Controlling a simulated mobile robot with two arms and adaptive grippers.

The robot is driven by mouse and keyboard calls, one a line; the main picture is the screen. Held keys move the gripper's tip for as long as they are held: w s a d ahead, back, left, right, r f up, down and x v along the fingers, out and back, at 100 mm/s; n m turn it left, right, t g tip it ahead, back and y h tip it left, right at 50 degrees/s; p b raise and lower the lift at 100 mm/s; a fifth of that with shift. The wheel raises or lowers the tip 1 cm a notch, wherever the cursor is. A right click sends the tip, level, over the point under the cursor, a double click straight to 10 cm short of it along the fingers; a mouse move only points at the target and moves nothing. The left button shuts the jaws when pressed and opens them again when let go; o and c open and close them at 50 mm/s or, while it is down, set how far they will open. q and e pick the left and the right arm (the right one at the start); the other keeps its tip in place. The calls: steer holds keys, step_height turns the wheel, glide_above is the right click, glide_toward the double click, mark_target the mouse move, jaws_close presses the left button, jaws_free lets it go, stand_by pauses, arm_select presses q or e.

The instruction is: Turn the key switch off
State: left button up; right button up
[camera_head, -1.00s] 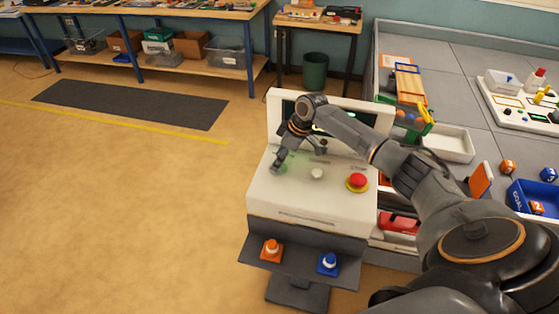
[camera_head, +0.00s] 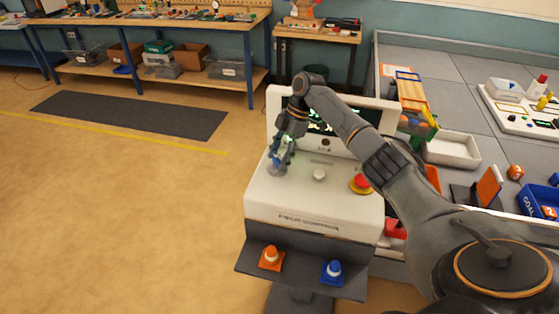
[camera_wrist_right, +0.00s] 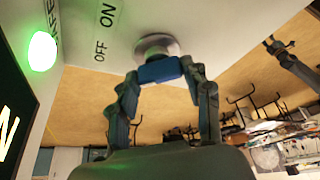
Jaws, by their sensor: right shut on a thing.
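The key switch shows in the right wrist view as a round metal collar (camera_wrist_right: 157,46) with a blue key (camera_wrist_right: 159,70) in it. The words ON and OFF are printed on the white panel beside it. My right gripper (camera_wrist_right: 160,82) has its fingers on both sides of the blue key and is shut on it. In the head view my right gripper (camera_head: 279,156) reaches down to the key switch (camera_head: 276,169) at the left of the white console's (camera_head: 310,205) top and partly hides it. My left gripper is not in view.
A white knob (camera_head: 319,175) and a red stop button (camera_head: 361,183) stand right of the key switch. A green lamp (camera_wrist_right: 42,52) glows near it. The console's screen (camera_head: 318,125) shows green text behind my arm.

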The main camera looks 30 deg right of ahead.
steer(key=shift+n, duration=0.3)
steer(key=o, duration=1.2)
steer(key=shift+c, duration=0.2)
step_height(320, 180, up, 10)
